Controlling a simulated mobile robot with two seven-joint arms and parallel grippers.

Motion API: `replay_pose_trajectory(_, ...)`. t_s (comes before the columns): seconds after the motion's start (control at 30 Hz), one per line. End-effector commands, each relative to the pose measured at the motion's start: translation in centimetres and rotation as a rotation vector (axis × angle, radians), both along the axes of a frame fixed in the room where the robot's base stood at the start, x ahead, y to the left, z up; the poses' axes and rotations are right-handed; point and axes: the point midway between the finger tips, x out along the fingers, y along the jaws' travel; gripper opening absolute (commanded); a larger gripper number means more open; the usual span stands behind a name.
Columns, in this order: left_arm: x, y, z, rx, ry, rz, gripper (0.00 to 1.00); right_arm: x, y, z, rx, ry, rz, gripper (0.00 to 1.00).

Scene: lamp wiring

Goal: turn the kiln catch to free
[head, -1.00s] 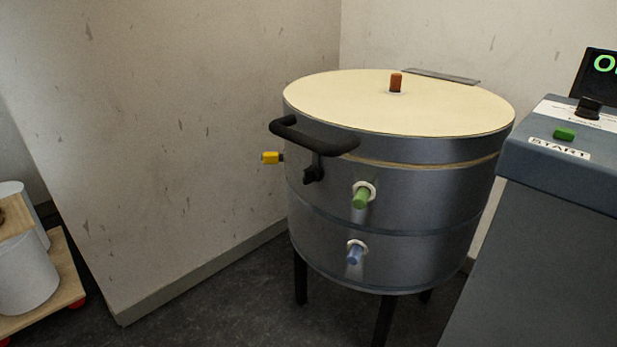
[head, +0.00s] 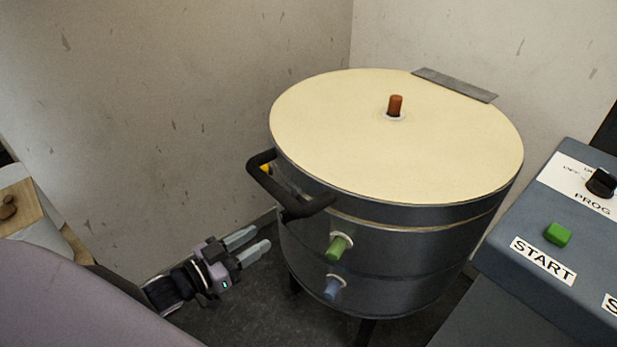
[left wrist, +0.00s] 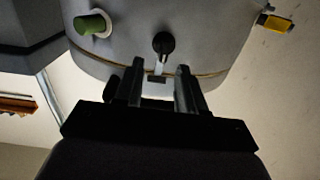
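The round grey kiln (head: 400,240) has a cream lid (head: 380,140) lying closed on its body. A black bar handle (head: 288,198) sticks out at the lid's front left. The kiln catch, a black knob (left wrist: 163,43), shows on the kiln's side in the left wrist view, beside the lid seam. In the head view the handle seems to hide it. My left gripper (head: 256,246) is left of the kiln, below the handle, its two fingers apart and empty. In the left wrist view its fingers (left wrist: 158,90) point towards the catch, not touching it. My right gripper is not in view.
Green (head: 338,247) and blue (head: 334,287) plugs stick out of the kiln's front. A yellow piece (head: 265,169) is at its left side. A control console (head: 545,235) with a START button stands close on the right. Walls stand behind and left.

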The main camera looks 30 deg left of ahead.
Motion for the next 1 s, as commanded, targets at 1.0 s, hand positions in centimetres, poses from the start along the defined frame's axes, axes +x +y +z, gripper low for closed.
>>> replay_pose_trajectory(1.0, 7.0, -1.7, 1.7, -0.010, -0.032, -0.020, 0.39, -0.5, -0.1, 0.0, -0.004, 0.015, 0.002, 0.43)
